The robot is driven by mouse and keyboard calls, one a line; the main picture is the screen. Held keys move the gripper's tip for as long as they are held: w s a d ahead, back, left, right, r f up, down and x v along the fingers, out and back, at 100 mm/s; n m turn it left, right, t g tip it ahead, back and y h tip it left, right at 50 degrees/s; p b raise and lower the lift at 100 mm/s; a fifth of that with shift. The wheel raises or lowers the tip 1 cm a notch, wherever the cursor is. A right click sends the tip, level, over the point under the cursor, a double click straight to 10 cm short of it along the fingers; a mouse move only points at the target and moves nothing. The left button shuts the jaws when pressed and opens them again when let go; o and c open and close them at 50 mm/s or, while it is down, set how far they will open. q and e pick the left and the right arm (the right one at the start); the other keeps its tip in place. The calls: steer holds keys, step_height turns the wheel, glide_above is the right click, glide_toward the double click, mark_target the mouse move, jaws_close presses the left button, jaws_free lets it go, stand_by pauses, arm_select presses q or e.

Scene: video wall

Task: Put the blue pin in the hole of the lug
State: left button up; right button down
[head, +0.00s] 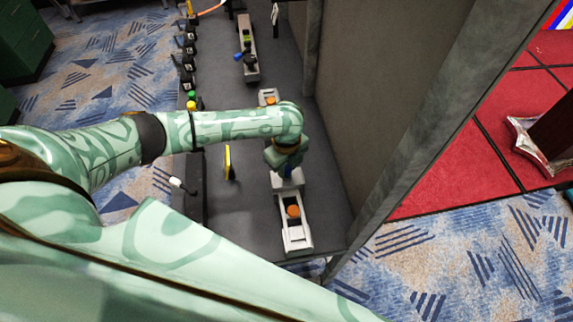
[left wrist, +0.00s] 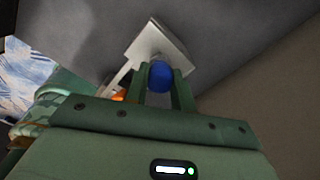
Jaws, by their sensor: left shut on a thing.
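My left gripper (head: 287,170) is above a pale grey metal fixture on the dark shelf, with its fingers pointing down. In the left wrist view its two fingers (left wrist: 160,95) are shut on the blue pin (left wrist: 160,76), whose round blue end faces the camera. A little blue also shows in the head view (head: 288,172). A pale plate of the fixture, apparently the lug (left wrist: 156,45), lies right behind the pin. The hole is hidden, and I cannot tell whether the pin is in it. My right gripper is not in view.
The fixture's near part (head: 297,238) carries an orange knob (head: 293,211). A similar fixture (head: 268,97) stands farther back. A yellow-black upright piece (head: 229,160) stands left. A grey wall panel (head: 375,100) bounds the right. Bare shelf (head: 245,200) lies left of the fixture.

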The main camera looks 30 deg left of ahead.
arm_select(q)
steer(key=shift+f, duration=0.6)
steer(key=o, duration=1.6)
steer(key=shift+c, duration=0.2)
steer(key=shift+r, duration=0.1)
step_height(320, 180, up, 7)
steer(key=p, duration=0.7)
steer(key=shift+p, duration=0.4)
